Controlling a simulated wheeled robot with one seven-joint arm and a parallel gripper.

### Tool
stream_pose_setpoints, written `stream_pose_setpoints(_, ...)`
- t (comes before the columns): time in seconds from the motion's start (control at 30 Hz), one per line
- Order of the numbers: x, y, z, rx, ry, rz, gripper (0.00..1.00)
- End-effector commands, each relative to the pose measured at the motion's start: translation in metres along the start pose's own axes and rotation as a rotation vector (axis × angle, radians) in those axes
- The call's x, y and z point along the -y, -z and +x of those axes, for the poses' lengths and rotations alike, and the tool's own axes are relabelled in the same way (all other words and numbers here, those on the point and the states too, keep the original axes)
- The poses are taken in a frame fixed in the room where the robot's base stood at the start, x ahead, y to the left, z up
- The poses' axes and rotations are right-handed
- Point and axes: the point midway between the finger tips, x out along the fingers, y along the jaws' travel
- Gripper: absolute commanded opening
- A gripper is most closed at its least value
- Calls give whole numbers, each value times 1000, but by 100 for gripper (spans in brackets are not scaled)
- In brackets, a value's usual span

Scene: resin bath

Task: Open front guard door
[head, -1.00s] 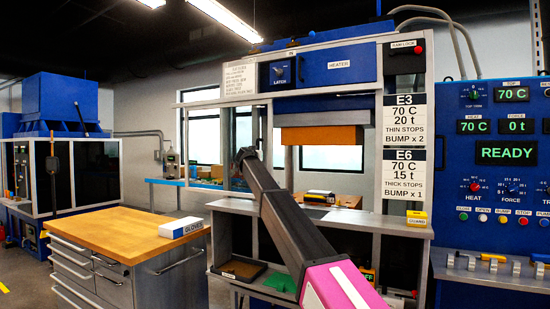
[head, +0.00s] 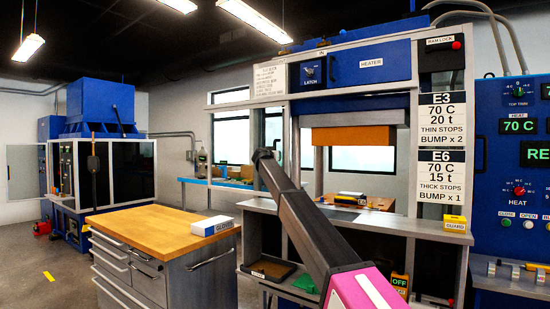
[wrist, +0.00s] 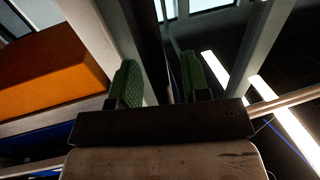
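The press (head: 352,225) stands at centre right in the head view, with an orange block (head: 352,137) in its framed front opening. I cannot clearly pick out a separate front guard door; a clear panel there would be hard to see. A yellow box labelled GUARD (head: 455,222) sits at the right of the front ledge. My gripper (head: 262,157) is in front of the left part of the opening, small and dark. In the wrist view my gripper (wrist: 160,82) has its green fingers apart. A dark upright bar shows between them; whether they touch it is unclear. The orange block (wrist: 45,60) is at left.
A wood-topped drawer cabinet (head: 165,235) with a glove box (head: 211,226) stands left of the press. A blue panel with a latch knob and a black handle (head: 331,68) is above the opening. A blue control panel (head: 510,170) is at right.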

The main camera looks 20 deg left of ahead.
Motion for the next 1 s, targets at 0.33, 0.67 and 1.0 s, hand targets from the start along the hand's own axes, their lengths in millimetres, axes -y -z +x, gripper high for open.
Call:
stream_pose_setpoints(0.33,0,0,-2,0,0,-1,43)
stream_pose_setpoints(0.67,-1,-1,-40,0,1,-1,43)
stream_pose_setpoints(1.0,-1,-1,-99,-1,0,-1,43)
